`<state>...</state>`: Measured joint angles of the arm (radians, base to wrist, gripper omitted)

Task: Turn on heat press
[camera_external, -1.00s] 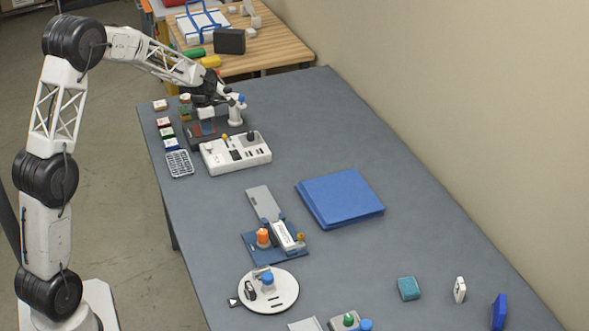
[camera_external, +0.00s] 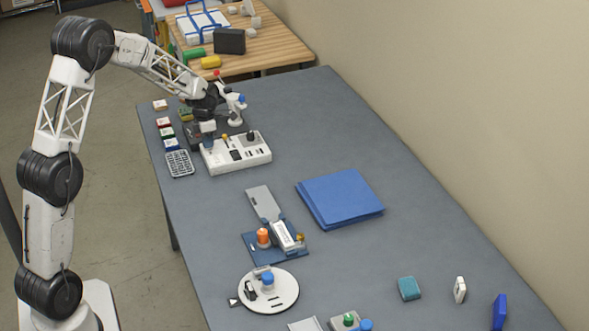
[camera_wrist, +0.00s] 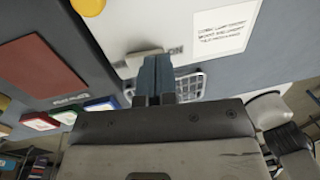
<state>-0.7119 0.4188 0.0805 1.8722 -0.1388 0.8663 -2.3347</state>
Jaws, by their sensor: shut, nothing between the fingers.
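A white control box (camera_external: 245,155) with a black knob, an orange knob and dark switches stands at the far end of the table. Beside it is a dark machine base, with a brown-red pad (camera_wrist: 40,62) in the wrist view, probably the heat press. My gripper (camera_external: 208,145) is shut and empty, pointing down at the left end of the control box. In the wrist view its fingertips (camera_wrist: 157,62) lie over the white panel (camera_wrist: 130,30), covering part of a label ending in "ON".
Small coloured blocks (camera_external: 166,132) line that edge. A white post with a blue knob (camera_external: 237,108) stands behind my gripper. Blue folders (camera_external: 340,199) lie further right.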

